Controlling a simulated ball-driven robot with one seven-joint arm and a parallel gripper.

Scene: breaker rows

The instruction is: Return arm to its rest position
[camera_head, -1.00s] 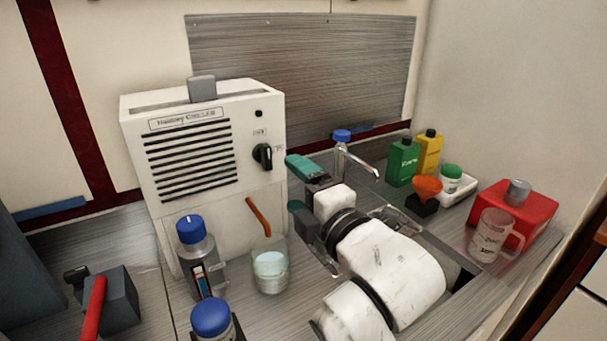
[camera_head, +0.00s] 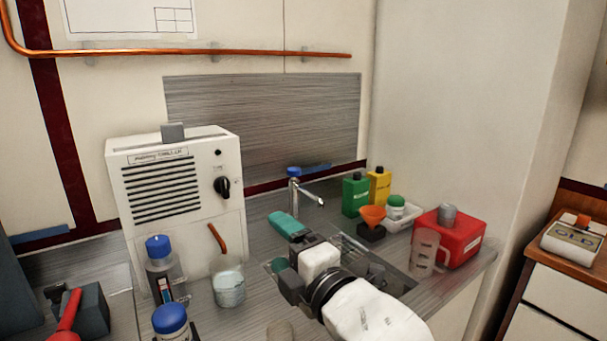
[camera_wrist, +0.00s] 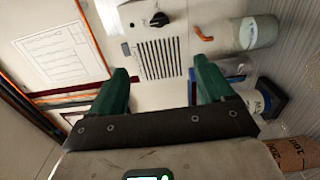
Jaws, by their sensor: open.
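My gripper (camera_head: 281,246) has green fingers and is open, with nothing between them, at the lower middle of the head view. My white arm (camera_head: 365,312) reaches in from the bottom edge, over the metal counter and in front of the sink. In the wrist view my gripper (camera_wrist: 163,86) shows its two green fingers wide apart. The white machine (camera_head: 180,205), with its slotted vent and black knob (camera_head: 221,187), stands left of my gripper, apart from it. The knob also shows in the wrist view (camera_wrist: 159,19), beyond the fingers.
A glass beaker (camera_head: 228,283) and blue-capped bottles (camera_head: 165,270) stand left of my gripper. A faucet (camera_head: 296,192) rises behind it. Green (camera_head: 355,196) and yellow (camera_head: 379,187) bottles, an orange funnel (camera_head: 373,215), a clear jug (camera_head: 424,252) and a red canister (camera_head: 450,236) stand right.

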